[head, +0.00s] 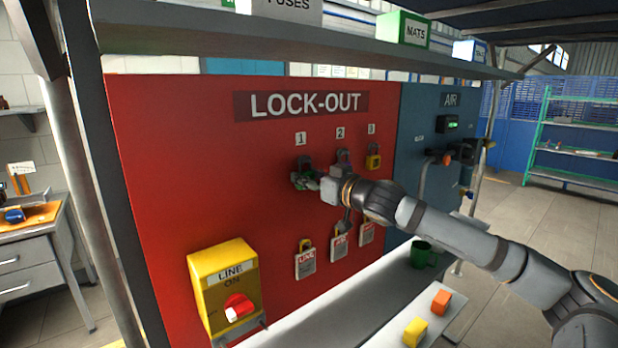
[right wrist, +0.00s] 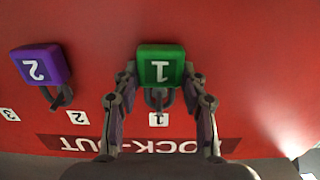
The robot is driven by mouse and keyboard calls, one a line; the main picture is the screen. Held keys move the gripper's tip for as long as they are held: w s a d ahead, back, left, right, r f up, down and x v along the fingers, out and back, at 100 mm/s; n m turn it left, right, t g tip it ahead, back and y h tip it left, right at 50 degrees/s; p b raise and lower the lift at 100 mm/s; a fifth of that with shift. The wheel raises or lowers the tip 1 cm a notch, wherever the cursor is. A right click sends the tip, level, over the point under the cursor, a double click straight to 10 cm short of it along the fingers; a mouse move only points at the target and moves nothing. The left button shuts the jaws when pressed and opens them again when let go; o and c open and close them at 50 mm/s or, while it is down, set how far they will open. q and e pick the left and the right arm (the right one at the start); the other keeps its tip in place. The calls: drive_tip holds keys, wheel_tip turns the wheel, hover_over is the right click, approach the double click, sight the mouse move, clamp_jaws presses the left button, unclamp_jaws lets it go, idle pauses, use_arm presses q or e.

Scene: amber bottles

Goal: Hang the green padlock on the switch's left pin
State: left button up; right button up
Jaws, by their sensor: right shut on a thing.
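The green padlock (right wrist: 160,62), marked 1, is at the red board under label 1, its shackle up at the peg there. The switch is a yellow box (head: 206,276) reading LINE ON, with a red knob (head: 238,307), low on the board. I cannot make out its pins clearly. My left gripper is not in view.
A purple padlock (right wrist: 40,63) hangs under label 2, close beside my right gripper. A yellow padlock (head: 373,161) hangs under label 3. Red and white tags (head: 306,264) hang below. A green mug (head: 422,254) and orange (head: 441,301) and yellow (head: 415,331) blocks stand on the ledge.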

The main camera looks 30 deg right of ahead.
sight(309, 174)
drive_tip(key=shift+r+p, duration=0.5)
drive_tip(key=shift+r, duration=0.05)
drive_tip(key=shift+s+f+b, duration=0.1)
drive_tip(key=shift+f+b, duration=0.1)
drive_tip(key=shift+b, duration=0.45)
drive_tip(key=s+b, duration=0.1)
drive_tip(key=b, duration=0.3)
drive_tip(key=s+b, duration=0.2)
drive_tip(key=b, duration=0.2)
drive_tip(key=shift+d, duration=0.2)
drive_tip(key=s+b, duration=0.1)
drive_tip(key=b, duration=0.1)
drive_tip(key=shift+s+b, duration=0.25)
drive_tip(key=shift+b, duration=0.15)
drive_tip(key=s+b, duration=0.2)
drive_tip(key=b, duration=0.1)
drive_tip(key=shift+s+d+r, duration=0.1)
drive_tip(key=shift+s+r, duration=0.05)
idle(1.4)
